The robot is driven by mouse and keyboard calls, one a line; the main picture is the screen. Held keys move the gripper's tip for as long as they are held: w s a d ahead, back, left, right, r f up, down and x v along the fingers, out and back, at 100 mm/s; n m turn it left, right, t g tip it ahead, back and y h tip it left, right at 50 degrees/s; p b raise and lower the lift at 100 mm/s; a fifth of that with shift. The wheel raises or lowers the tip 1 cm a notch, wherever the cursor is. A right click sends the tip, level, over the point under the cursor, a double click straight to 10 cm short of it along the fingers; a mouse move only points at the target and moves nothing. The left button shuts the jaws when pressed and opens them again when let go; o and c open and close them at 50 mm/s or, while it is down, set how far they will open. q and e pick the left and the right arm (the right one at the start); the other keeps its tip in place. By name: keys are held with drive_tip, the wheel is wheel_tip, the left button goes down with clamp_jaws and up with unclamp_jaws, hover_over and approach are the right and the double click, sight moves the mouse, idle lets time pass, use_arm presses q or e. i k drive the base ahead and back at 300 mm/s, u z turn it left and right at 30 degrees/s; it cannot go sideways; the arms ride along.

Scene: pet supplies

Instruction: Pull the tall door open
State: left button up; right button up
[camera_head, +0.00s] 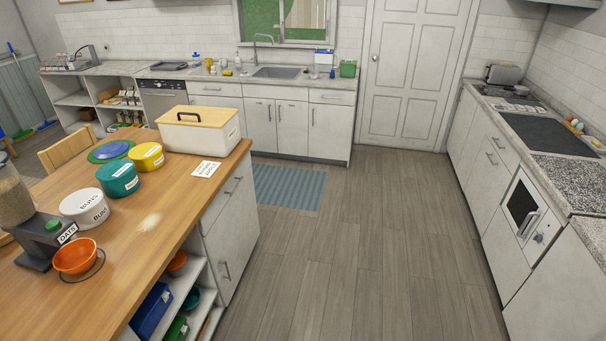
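A tall white panelled door (411,75) stands at the back of the room, between the sink counter and the right-hand counter. It looks shut in its frame. A small round knob (374,57) shows on its left side. The top of the door is cut off by the picture edge. Neither of my grippers shows in the head view.
A wooden-topped island (140,230) with tins, a bread box (199,130) and a bowl fills the left. A right counter (535,135) holds a toaster and a hob. A striped mat (288,187) lies before the sink cabinets. The wooden floor (370,240) between is clear up to the door.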

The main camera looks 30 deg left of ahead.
sight(230, 241)
drive_tip(key=i, duration=0.15)
drive_tip(key=u, duration=1.45)
